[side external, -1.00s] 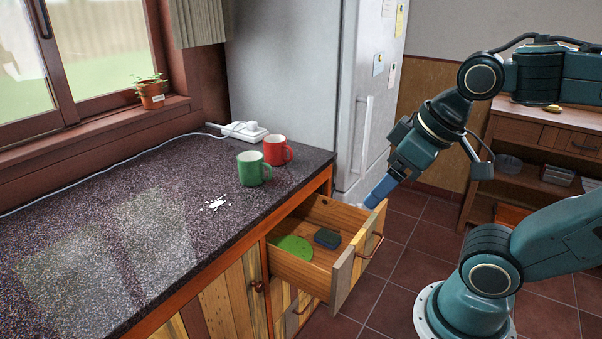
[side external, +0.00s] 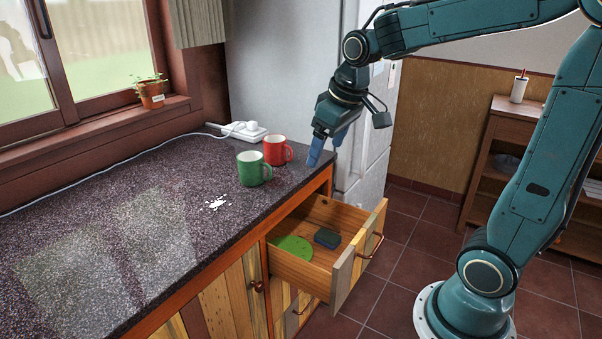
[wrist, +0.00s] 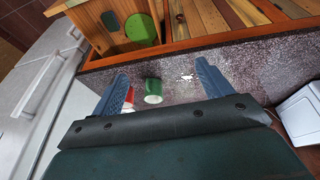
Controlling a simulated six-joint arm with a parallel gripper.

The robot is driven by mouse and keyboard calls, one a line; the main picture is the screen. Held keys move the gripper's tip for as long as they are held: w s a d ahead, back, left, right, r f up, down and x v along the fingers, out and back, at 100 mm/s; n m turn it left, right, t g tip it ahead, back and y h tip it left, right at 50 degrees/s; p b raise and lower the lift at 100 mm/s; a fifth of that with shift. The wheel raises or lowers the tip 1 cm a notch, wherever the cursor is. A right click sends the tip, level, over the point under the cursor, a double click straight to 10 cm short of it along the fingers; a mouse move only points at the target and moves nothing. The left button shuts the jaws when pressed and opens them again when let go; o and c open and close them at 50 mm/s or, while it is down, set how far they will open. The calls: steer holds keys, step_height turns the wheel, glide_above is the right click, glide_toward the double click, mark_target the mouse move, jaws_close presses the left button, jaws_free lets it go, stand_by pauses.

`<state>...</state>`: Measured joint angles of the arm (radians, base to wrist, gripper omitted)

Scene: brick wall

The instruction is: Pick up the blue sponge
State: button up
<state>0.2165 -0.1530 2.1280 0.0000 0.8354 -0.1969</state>
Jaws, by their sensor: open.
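The blue sponge (side external: 327,238), small and dark blue with a darker side, lies in the open wooden drawer (side external: 345,283). In the wrist view the sponge (wrist: 110,20) shows small near the top. My gripper (side external: 318,158) is open and empty, with its blue fingers pointing down. It is well above the drawer, near the counter's right end beside the red mug. In the wrist view its two fingers (wrist: 160,72) stand apart with nothing held between them.
A flat green disc (side external: 294,246) lies left of the sponge in the drawer. A red mug (side external: 277,151) and a green mug (side external: 252,170) stand on the counter (side external: 120,235) by a white spill (side external: 215,204). The fridge (side external: 285,70) stands behind.

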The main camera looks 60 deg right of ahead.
steer(key=w+d+f+g, duration=0.1)
steer(key=w+d+f, duration=0.4)
steer(key=w+d, duration=0.2)
steer(key=g, duration=0.3)
glide_above(331, 237)
step_height(331, 237, down, 30)
steer(key=shift+a+f+y, duration=0.1)
steer(key=shift+f+y, duration=0.15)
steer(key=shift+y, duration=0.15)
steer(key=shift+f, duration=0.1)
step_height(331, 237, down, 8)
steer(key=shift+f, duration=0.1)
steer(key=shift+f+m, duration=0.15)
steer(key=shift+m, duration=0.15)
